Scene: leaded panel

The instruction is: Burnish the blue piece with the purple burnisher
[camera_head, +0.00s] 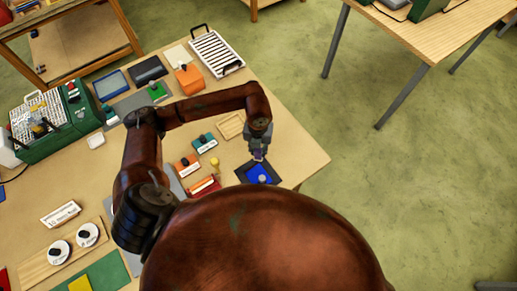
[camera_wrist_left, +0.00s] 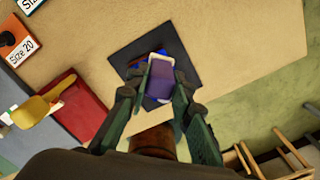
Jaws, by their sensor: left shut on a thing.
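My left gripper (camera_head: 258,149) is shut on the purple burnisher (camera_wrist_left: 158,84), which also shows as a small purple bit in the head view (camera_head: 258,156). The fingers (camera_wrist_left: 157,97) stand on both sides of the burnisher in the left wrist view. The blue piece (camera_head: 252,176) lies on a dark square mat (camera_head: 272,167) near the table's right edge. In the left wrist view the burnisher covers most of the blue piece (camera_wrist_left: 134,71). The burnisher is over the mat; I cannot tell whether it touches the blue piece. My right gripper is not in view.
A shallow wooden tray (camera_head: 230,126) lies behind the mat. A yellow knobbed tool (camera_head: 214,162) and a red item (camera_head: 204,188) lie to its left. A green machine (camera_head: 56,121) and an orange block (camera_head: 188,79) stand farther off. Bare tabletop (camera_head: 288,135) lies right of the tray.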

